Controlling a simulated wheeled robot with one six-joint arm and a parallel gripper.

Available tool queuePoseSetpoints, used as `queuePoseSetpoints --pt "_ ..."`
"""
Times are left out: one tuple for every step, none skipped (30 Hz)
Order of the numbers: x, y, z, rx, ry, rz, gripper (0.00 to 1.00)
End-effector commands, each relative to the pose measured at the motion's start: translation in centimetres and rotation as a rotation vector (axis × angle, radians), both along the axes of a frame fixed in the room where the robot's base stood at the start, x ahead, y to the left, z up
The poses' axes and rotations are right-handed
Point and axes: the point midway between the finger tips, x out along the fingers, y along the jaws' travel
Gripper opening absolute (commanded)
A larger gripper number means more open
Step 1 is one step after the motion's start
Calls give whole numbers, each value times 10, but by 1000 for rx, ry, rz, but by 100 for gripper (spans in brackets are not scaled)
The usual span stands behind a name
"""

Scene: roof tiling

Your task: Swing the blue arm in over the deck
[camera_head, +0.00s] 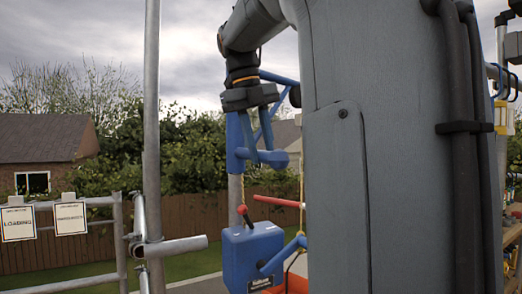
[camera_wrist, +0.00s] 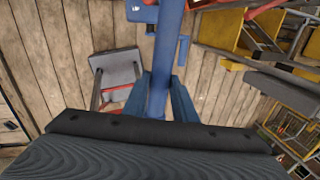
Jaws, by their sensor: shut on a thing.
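The blue arm (camera_head: 281,78) is a hoist jib of blue tubes on an upright post in the head view; my own arm hides part of it. My gripper (camera_head: 259,148) points down at it and is shut on one of its tubes. In the wrist view, the blue arm (camera_wrist: 166,42) runs from the top edge down between the two blue fingers of my gripper (camera_wrist: 160,92). A blue winch box (camera_head: 248,255) with a red-knobbed handle is below it on the post. The deck (camera_wrist: 220,92) shows as wooden boards under the gripper in the wrist view.
Scaffold tubes (camera_head: 152,120) and a guardrail with a loading sign (camera_head: 18,224) stand at the left. A grey-topped stand (camera_wrist: 116,70) is on the boards. Yellow items (camera_wrist: 222,48) crowd the right of the wrist view. My arm blocks much of the head view.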

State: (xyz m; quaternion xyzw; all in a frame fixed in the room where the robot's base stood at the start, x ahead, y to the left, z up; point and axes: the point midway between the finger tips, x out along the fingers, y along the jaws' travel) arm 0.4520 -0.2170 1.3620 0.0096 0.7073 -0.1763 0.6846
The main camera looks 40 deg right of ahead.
Motion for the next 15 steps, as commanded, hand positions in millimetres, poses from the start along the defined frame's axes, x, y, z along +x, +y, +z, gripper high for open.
queuePoseSetpoints --pt "0 0 0 0 0 1 0" --pt "0 0 0 0 0 1 0" --pt "0 0 0 0 0 1 0" --pt "0 0 0 0 0 1 28" --pt "0 0 0 0 0 2 33" --pt "0 0 0 0 0 2 40" --pt "0 0 0 0 0 2 43" --pt "0 0 0 0 0 1 43" --pt "0 0 0 0 0 1 43" --pt "0 0 0 0 0 2 43" --pt "0 0 0 0 0 2 43" --pt "0 0 0 0 0 2 43" --pt "0 0 0 0 0 2 43" --pt "0 0 0 0 0 2 43" --pt "0 0 1 0 0 2 43"
